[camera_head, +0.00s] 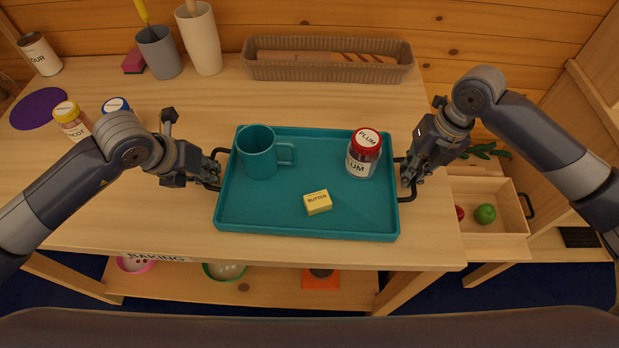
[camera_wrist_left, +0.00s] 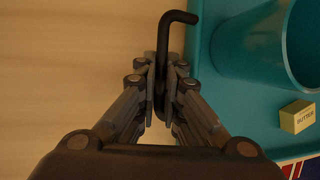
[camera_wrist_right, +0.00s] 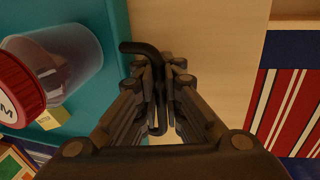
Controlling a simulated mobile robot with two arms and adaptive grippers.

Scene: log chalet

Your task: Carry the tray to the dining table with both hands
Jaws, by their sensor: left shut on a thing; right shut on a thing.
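The teal tray (camera_head: 270,215) is over the wooden counter near its front edge. It carries a teal mug (camera_head: 257,155) at the back left, a plum jar (camera_head: 363,155) with a red lid at the back right, and a yellow butter block (camera_head: 317,203) near the front middle. My left gripper (camera_head: 213,172) is shut on the tray's left black handle (camera_wrist_left: 164,50). My right gripper (camera_head: 406,172) is shut on the right black handle (camera_wrist_right: 150,52). I cannot tell whether the tray's bottom touches the counter.
A long basket with bread (camera_head: 328,72) stands behind the tray. Grey (camera_head: 160,55) and cream (camera_head: 203,45) utensil holders stand at the back left, with an apricot jar (camera_head: 70,120) further left. An open drawer with fruit (camera_head: 485,225) is at the right. Bowls sit on a shelf below.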

